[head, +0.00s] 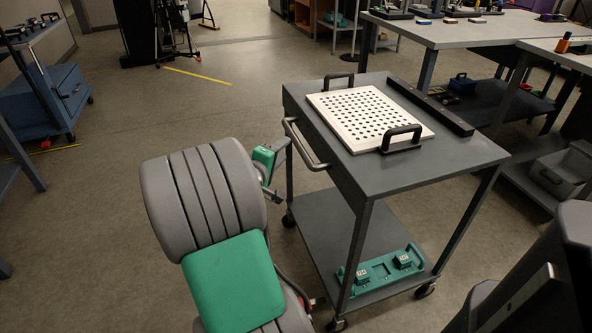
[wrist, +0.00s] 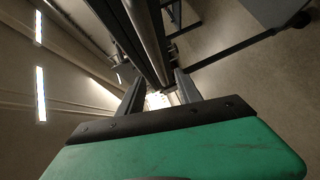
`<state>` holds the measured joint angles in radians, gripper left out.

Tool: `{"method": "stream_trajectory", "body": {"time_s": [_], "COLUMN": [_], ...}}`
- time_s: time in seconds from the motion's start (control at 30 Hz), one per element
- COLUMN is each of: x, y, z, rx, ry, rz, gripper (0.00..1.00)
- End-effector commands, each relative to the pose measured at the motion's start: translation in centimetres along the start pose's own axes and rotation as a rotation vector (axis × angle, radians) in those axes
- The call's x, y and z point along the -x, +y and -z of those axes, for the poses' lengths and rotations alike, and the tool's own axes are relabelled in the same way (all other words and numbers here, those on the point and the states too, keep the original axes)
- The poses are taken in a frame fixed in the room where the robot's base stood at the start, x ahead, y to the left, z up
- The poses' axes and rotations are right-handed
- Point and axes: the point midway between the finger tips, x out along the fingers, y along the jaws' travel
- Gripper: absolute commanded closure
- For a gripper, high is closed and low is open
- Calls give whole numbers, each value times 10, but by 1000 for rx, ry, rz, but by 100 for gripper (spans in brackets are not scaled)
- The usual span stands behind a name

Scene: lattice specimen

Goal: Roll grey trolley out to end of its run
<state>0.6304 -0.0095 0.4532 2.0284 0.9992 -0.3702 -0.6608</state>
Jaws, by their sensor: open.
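The grey trolley (head: 450,160) stands right of centre in the head view, on castors, with a flat top and a lower shelf (head: 335,215). Its light grey push handle (head: 305,148) sticks out from the left end. My gripper (head: 282,147), with a green body, is beside the handle at its left. In the wrist view, my gripper (wrist: 158,92) is open, its two dark fingers apart. The handle bar (wrist: 149,40) runs down toward the gap between them. I cannot tell whether the fingers straddle or touch the bar.
A white perforated plate (head: 368,112) with black handles and a dark bar (head: 430,104) lie on the trolley top. A teal tray (head: 375,272) is on its shelf. A workbench (head: 460,32) stands at the back right, a grey bin (head: 562,172) at right.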

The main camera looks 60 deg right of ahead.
Motion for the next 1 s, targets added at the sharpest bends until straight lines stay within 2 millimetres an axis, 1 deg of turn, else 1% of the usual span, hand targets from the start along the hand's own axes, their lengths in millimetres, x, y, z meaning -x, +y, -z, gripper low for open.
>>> {"method": "stream_trajectory", "body": {"time_s": [0.03,0.17,0.4,0.5,0.6,0.83,1.0], "x": [-7,-19,-64,-78,-84,-85,-85], "y": [-7,-2,0,1,2,2,2], "z": [-6,-9,-9,-8,-8,-7,-7], "rx": [23,40,37,37,35,36,35], "ry": [-6,-10,-10,-9,-7,-6,-5], "rz": [-22,-39,-38,-36,-36,-35,-35], "gripper": [59,59,59,59,59,59,72]}}
